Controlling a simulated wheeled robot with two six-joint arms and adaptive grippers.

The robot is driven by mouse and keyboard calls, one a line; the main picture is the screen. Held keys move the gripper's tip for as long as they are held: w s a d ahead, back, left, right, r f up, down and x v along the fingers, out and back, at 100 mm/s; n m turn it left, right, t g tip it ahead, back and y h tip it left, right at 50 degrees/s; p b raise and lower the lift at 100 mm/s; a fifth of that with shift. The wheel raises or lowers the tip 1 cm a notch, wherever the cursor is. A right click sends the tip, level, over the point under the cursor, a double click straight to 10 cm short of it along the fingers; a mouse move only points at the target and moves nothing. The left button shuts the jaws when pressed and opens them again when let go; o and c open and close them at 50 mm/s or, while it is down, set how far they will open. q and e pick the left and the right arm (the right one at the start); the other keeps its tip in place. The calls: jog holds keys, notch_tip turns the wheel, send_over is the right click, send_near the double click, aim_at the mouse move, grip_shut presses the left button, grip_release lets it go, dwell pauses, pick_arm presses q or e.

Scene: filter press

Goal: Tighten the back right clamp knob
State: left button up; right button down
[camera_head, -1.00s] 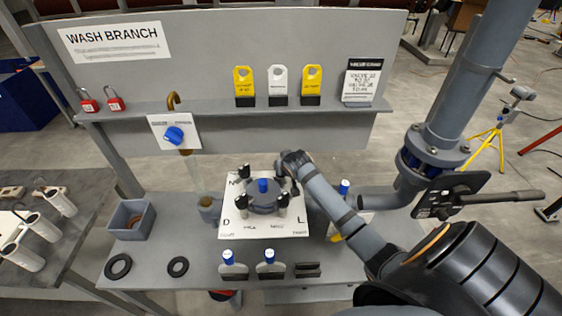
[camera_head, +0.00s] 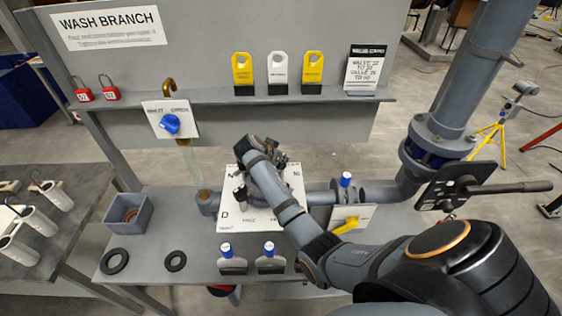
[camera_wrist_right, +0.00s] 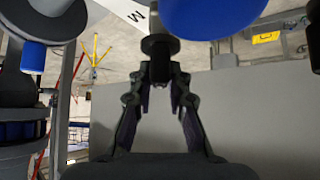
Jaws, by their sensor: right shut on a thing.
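The filter press stands on a white lettered plate (camera_head: 243,222) in the middle of the bench. In the head view my right forearm and wrist cover most of its round body. A front left clamp knob (camera_head: 240,192) shows beside my wrist. My right gripper (camera_head: 275,156) is at the back right of the press, partly hidden by my wrist. In the right wrist view my right gripper (camera_wrist_right: 160,78) is shut on a black clamp knob (camera_wrist_right: 160,46), with its fingers on both sides of the stem. A large blue cap (camera_wrist_right: 212,14) is close beside it. My left gripper is not in view.
A pipe with a blue-topped valve (camera_head: 346,180) and a yellow handle (camera_head: 348,226) lies right of the press. A blue knob (camera_head: 170,124) is at the back left. Blue-capped bottles (camera_head: 226,252) stand in front. A grey bin (camera_head: 128,213) is at the left.

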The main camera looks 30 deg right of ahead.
jog(key=shift+m+g+b, duration=0.6)
jog(key=shift+m+b, duration=0.1)
jog(key=shift+m, duration=0.2)
jog(key=c, duration=1.3)
grip_release()
jog(key=shift+a+r, duration=0.1)
jog(key=v, duration=1.1)
jog(key=shift+a+r, duration=0.15)
jog(key=shift+a, duration=0.3)
